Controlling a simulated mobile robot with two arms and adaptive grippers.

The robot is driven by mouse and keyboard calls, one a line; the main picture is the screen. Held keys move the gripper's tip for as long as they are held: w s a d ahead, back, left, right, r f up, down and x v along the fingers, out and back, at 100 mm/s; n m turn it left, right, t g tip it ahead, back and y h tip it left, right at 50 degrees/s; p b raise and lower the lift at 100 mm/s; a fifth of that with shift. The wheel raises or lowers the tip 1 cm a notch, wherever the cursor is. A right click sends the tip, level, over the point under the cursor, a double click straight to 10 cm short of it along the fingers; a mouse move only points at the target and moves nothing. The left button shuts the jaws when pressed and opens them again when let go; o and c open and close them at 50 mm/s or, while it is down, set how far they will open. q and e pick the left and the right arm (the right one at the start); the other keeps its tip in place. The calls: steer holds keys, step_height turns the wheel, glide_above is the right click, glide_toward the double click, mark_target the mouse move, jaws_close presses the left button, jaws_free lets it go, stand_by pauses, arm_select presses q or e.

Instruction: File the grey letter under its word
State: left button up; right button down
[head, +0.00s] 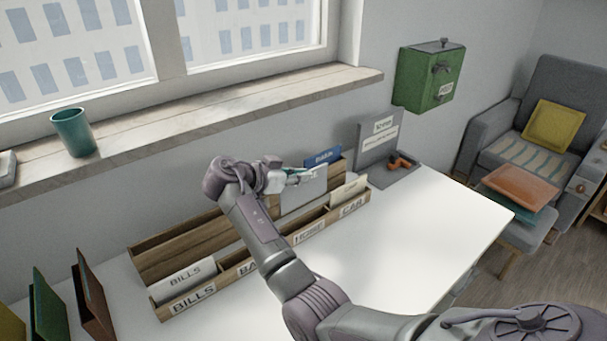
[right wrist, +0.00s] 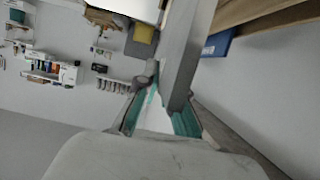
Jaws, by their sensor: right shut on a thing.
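My right gripper (head: 308,175) is shut on the grey letter (head: 303,193), which hangs upright at the back of the wooden sorter (head: 335,216), above or partly in the HOME section; I cannot tell how deep. In the right wrist view the grey letter (right wrist: 186,55) stands edge-on between the fingers (right wrist: 165,103). The sorter's front labels read BILLS (head: 193,298), one starting BA (head: 245,268) half hidden by my arm, HOME (head: 309,233) and CAR (head: 352,206). Any writing on the grey letter is hidden. My left gripper is out of view.
A BILLS envelope (head: 181,283) and a cream envelope (head: 349,189) stand in the sorter. A blue card (head: 322,157) stands behind. A grey sign stand (head: 377,139), green wall box (head: 430,75) and teal cup (head: 73,132) are beyond. The front right desk (head: 420,235) is clear.

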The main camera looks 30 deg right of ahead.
mark_target(300, 204)
steer(key=shift+f+b, duration=0.35)
steer(key=shift+f, duration=0.5)
steer(key=shift+f+b, duration=0.9)
steer(key=shift+f, duration=0.4)
steer(key=shift+w+f+b, duration=0.1)
steer(key=shift+f+b, duration=0.55)
steer(key=shift+f, duration=0.35)
arm_select(q)
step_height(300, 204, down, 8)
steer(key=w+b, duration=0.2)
steer(key=b, duration=0.2)
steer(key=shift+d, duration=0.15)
arm_select(e)
steer(key=shift+f, duration=2.4)
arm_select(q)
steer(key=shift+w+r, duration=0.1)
arm_select(e)
steer(key=c, duration=1.2)
jaws_free()
